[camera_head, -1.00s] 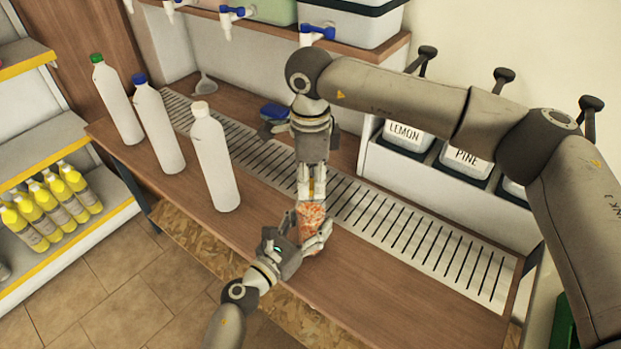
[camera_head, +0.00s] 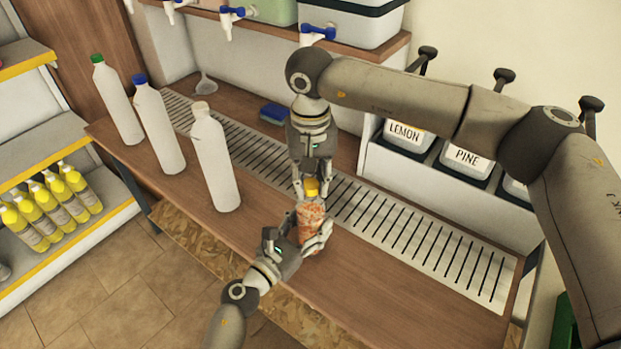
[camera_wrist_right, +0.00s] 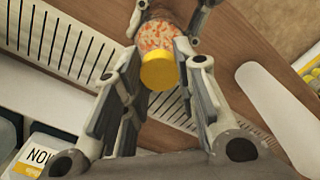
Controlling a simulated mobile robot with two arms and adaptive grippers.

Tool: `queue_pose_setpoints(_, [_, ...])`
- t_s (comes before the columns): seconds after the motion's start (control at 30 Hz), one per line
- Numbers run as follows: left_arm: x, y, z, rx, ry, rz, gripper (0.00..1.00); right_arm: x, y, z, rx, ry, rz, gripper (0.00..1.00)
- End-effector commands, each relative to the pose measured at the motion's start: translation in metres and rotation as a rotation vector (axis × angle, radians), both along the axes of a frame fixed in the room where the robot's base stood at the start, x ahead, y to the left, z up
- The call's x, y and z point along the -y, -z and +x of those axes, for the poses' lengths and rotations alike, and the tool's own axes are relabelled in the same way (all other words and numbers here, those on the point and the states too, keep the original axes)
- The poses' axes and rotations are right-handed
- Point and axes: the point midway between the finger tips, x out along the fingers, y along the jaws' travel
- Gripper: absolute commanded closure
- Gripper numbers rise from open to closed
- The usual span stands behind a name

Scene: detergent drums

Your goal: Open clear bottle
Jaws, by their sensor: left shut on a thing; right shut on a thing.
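The clear bottle (camera_head: 311,214) has orange and white speckled contents and a yellow cap (camera_head: 311,188). It stands near upright at the counter's front, in my left gripper (camera_head: 309,232), whose fingers are shut around its body. My right gripper (camera_head: 311,193) comes from above, with its fingers shut on the cap. In the right wrist view, the right gripper's fingers (camera_wrist_right: 158,75) flank the yellow cap (camera_wrist_right: 159,72), with the speckled bottle (camera_wrist_right: 158,34) behind it. The cap lines up with the bottle's top; I cannot tell whether it has loosened.
Three white bottles stand at the left, with a green cap (camera_head: 115,100), a blue cap (camera_head: 158,125) and a pale cap (camera_head: 215,160). A metal drain grate (camera_head: 400,225) runs along the counter. A blue sponge (camera_head: 273,114) lies behind. Labelled tubs (camera_head: 405,137) stand at the right.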

Motion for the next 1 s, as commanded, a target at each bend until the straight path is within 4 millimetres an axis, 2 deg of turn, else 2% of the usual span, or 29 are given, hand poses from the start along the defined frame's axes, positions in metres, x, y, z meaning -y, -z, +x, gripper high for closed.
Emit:
queue_pose_setpoints(0.63, [0.0, 0.001, 0.0, -0.002, -0.001, 0.0, 1.0, 0.0, -0.001, 0.0, 0.0, 0.006, -0.001, 1.0])
queue_pose_setpoints(1.0, [0.0, 0.001, 0.0, -0.002, -0.001, 0.0, 1.0, 0.0, -0.012, 0.0, 0.0, 0.006, -0.001, 1.0])
